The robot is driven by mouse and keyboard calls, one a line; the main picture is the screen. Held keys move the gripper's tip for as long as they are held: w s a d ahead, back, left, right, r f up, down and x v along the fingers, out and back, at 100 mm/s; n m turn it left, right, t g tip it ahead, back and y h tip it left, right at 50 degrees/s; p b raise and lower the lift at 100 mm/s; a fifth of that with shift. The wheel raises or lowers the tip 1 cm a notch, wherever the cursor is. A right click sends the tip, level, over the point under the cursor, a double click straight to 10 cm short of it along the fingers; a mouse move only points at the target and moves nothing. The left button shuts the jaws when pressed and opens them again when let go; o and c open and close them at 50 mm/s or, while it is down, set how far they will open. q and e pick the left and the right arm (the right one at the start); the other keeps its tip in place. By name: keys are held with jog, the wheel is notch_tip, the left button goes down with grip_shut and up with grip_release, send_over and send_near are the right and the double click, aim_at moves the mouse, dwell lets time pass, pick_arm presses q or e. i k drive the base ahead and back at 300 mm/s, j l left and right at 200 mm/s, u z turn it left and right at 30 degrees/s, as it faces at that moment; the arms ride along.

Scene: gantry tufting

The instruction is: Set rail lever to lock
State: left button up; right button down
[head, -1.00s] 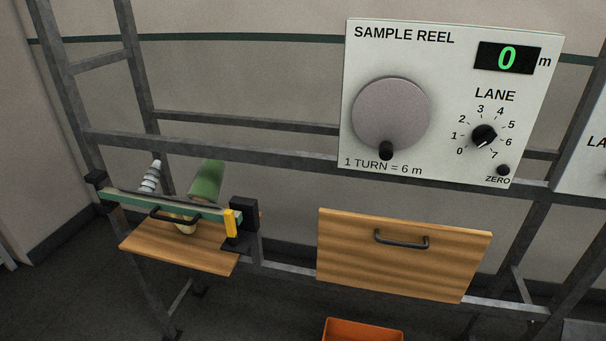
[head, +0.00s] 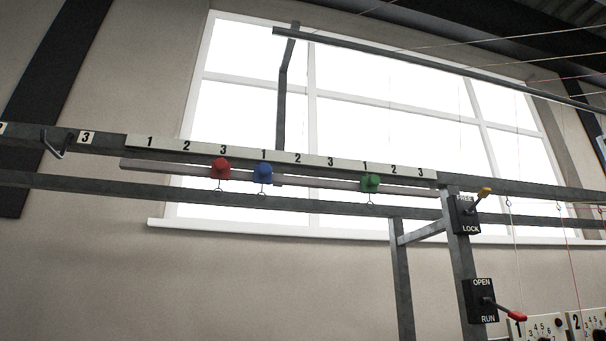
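The rail lever has a yellow-tipped handle (head: 484,191) on a black plate (head: 467,214) marked FREE at the top and LOCK at the bottom. It is fixed near the top of a grey post at the right of the head view. The handle points up and to the right, towards the FREE end. The rail (head: 320,183) runs left of it, carrying a red slider (head: 220,168), a blue slider (head: 262,173) and a green slider (head: 370,182), each with a small ring below. Neither of my grippers shows in the head view.
Below on the same post is an OPEN/RUN plate (head: 480,300) with a red-tipped lever (head: 516,316) pointing down-right. A numbered strip (head: 290,155) runs above the rail. A hook (head: 54,145) sticks out at far left. Thin threads hang at the right.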

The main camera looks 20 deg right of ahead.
aim_at(484, 192)
jog(key=z, duration=1.5)
